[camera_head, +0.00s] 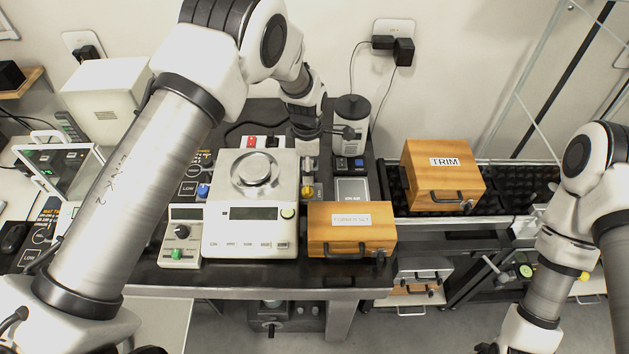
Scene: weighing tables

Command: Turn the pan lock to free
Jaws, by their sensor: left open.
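The white balance (252,226) stands on the dark table, with a round metal pan (251,169) on top. A small lock fitting with a yellow part (307,190) stands just right of the balance; I cannot read its setting. My left gripper (308,161) is open, pointing down right behind this fitting. I cannot tell whether it touches it, and the wrist partly hides the jaws. A control box with a black knob (182,231) and green button sits left of the balance.
A wooden box (351,230) stands close in front of the fitting. A wooden box marked TRIM (441,174) sits on the right-hand rack. A grey canister (352,117) stands behind, near my left wrist. Free room is tight around the fitting.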

